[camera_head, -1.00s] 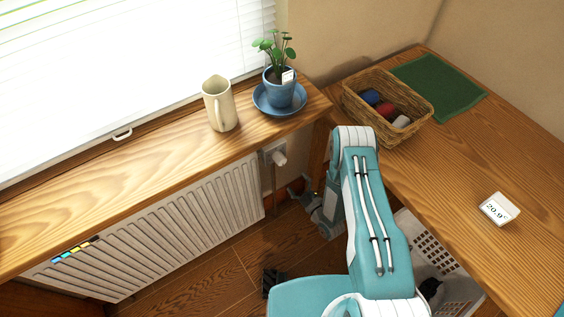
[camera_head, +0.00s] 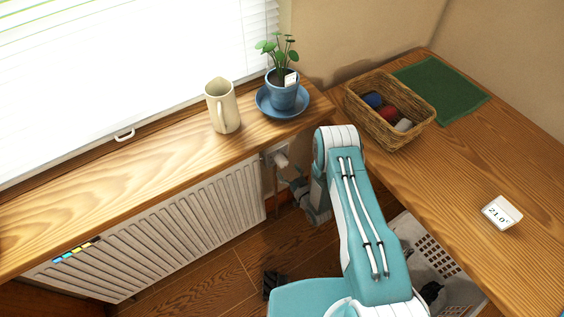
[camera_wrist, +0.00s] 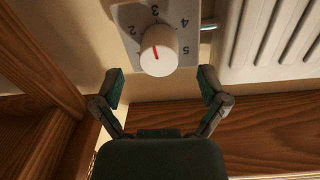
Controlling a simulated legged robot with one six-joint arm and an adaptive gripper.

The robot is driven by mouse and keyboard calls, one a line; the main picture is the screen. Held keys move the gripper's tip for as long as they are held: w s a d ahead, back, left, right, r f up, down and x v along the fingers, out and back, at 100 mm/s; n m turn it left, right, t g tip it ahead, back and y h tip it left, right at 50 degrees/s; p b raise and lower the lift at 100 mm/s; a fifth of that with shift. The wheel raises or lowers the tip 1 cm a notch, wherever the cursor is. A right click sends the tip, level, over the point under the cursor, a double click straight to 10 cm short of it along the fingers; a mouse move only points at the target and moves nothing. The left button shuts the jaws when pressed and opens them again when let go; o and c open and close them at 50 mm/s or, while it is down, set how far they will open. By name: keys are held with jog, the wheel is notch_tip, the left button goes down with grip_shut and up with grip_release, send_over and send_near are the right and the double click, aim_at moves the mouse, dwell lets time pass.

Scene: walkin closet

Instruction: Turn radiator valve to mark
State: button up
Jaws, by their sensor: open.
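The radiator valve knob (camera_wrist: 158,52) is white with a short red line, in front of a grey plate (camera_wrist: 130,18) numbered 2 to 5. The red line points roughly up toward the 3, slightly left. In the head view the valve (camera_head: 281,158) is small, beside the radiator's right end. My gripper (camera_wrist: 160,72) is open, its two fingers apart on either side below the knob, not closed on it. In the head view my gripper (camera_head: 301,193) is just below the valve, partly hidden by my arm. The white radiator (camera_head: 190,225) hangs under the sill.
The wooden sill (camera_head: 100,180) overhangs the radiator and holds a cream jug (camera_head: 223,108) and a potted plant (camera_head: 282,92). A wooden counter (camera_head: 460,155) at right carries a wicker basket (camera_head: 420,112) and a small display (camera_head: 502,212). A white crate (camera_head: 440,265) stands below.

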aim_at(284, 165)
jog(key=shift+x, duration=2.2)
jog(key=c, duration=1.2)
